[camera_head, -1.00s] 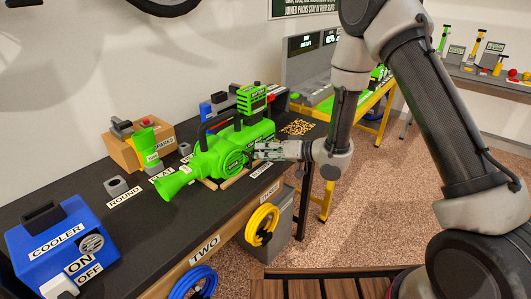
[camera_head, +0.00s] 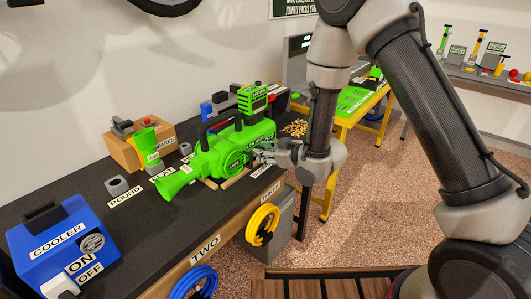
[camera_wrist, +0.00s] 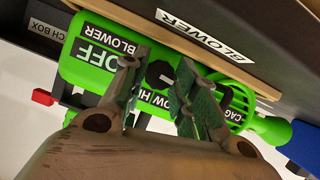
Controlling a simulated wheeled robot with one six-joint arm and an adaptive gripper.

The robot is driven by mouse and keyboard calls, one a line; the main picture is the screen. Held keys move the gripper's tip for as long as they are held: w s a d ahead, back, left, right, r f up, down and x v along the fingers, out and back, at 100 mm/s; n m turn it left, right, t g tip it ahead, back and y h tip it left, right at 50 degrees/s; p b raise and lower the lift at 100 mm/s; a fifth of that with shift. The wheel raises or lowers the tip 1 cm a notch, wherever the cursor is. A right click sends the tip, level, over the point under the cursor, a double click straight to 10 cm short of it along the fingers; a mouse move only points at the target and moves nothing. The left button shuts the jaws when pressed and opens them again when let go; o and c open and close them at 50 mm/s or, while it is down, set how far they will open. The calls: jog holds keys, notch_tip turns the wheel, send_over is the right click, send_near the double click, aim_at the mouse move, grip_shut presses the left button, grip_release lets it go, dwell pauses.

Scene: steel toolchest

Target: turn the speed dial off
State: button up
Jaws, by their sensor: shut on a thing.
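The green blower (camera_head: 222,155) lies on the dark bench, its nozzle toward the lower left. It also fills the middle of the wrist view (camera_wrist: 76,72). The speed dial (camera_wrist: 159,76) is a small black knob on its side, between an OFF label (camera_wrist: 97,58) and a label reading LOW and HI (camera_wrist: 168,101). My gripper (camera_head: 259,153) is at the blower's right side. In the wrist view its fingers stand on either side of the dial, shut on it. Part of the dial is hidden, and I cannot tell which setting it points to. The dial is too small to make out in the head view.
A blue cooler (camera_head: 62,247) stands at the front left of the bench. A yellow hose coil (camera_head: 262,225) hangs at the bench front. The floor to the right is open.

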jog(key=shift+n, duration=0.4)
jog(key=shift+t, duration=0.3)
jog(key=o, duration=0.7)
jog(key=shift+o, duration=0.2)
notch_tip(320, 180, up, 10)
jog(key=shift+o, duration=0.4)
